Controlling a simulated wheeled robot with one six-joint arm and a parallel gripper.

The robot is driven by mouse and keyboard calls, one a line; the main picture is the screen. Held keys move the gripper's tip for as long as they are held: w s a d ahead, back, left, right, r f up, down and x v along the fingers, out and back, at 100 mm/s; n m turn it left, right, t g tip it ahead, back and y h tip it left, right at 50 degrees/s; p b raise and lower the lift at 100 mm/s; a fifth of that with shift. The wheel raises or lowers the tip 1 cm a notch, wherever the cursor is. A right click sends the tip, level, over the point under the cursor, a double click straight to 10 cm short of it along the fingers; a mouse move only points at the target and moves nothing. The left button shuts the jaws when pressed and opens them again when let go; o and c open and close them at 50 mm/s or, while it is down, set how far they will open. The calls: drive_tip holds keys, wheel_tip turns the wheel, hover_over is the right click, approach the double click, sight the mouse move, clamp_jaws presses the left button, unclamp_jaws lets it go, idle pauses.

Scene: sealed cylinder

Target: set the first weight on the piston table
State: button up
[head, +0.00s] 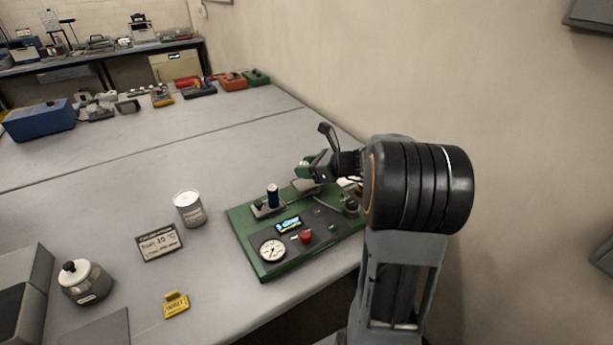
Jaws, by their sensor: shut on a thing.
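A green apparatus board (240,228) lies at the table's right edge. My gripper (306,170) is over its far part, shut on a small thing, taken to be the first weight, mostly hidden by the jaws. A pale flat plate (305,186) shows just below the gripper; I cannot tell whether it is the piston table or whether the held thing touches it. My arm hides the board's right end.
The board carries a round gauge (271,251), a lit display (288,224), a red button (305,237) and a dark knob (351,206). A grey-white can (189,209), a sign (159,242), a yellow tag (175,304) and a lidded pot (84,282) stand left. The table's middle is clear.

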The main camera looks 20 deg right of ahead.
sight(307, 184)
drive_tip(key=f, duration=0.3)
drive_tip(key=shift+w+d, duration=0.1)
drive_tip(key=shift+w, duration=0.15)
drive_tip(key=shift+f, duration=0.25)
drive_tip(key=shift+f+b, duration=0.35)
drive_tip(key=shift+b, duration=0.05)
drive_tip(key=o, duration=0.9)
drive_tip(key=shift+f, duration=0.15)
drive_tip(key=shift+o, duration=0.7)
drive_tip(key=shift+s+f, duration=0.1)
